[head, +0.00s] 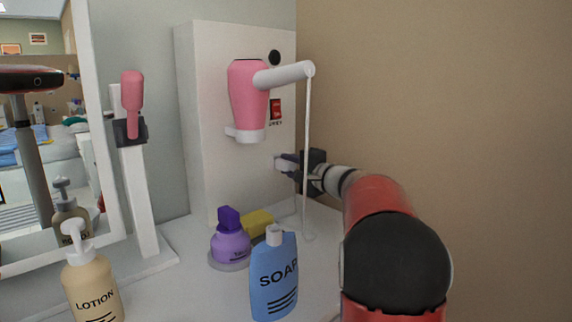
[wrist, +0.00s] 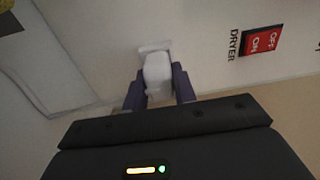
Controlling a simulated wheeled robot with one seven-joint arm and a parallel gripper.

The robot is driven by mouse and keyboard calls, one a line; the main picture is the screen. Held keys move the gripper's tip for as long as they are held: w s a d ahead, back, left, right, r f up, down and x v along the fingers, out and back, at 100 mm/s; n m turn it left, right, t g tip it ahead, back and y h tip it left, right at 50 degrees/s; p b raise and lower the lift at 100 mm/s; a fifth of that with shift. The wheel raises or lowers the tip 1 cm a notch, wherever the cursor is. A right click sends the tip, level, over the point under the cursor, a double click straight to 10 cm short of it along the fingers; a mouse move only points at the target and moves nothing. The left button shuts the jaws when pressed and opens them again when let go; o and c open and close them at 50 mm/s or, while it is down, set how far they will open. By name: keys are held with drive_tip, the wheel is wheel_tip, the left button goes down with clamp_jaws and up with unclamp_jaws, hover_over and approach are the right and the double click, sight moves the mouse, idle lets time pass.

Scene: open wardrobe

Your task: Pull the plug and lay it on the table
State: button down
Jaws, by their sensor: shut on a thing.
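The white plug (wrist: 157,72) sits between the two dark purple fingers of my gripper (wrist: 159,88) in the wrist view. My gripper is shut on it. A pale plate shows right behind the plug on the white panel, and the plug appears to be still against it; the contact itself is hidden. In the head view the plug (head: 281,163) is at the panel's lower right, with my gripper (head: 290,162) reaching it from the right. The white table (head: 195,285) lies below.
A pink hair dryer (head: 247,98) hangs on the panel (head: 205,120), its white cord (head: 307,150) dropping beside my gripper. A red switch (wrist: 262,41) is near the plug. A soap bottle (head: 273,280), purple bottle (head: 230,240), yellow block (head: 258,222) and lotion bottle (head: 93,285) crowd the table.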

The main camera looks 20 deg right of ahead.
sight(293, 166)
drive_tip(key=shift+b+v, duration=1.15)
drive_tip(key=shift+v, duration=0.15)
idle(1.1)
drive_tip(key=shift+b+v, duration=1.15)
drive_tip(key=shift+v, duration=0.8)
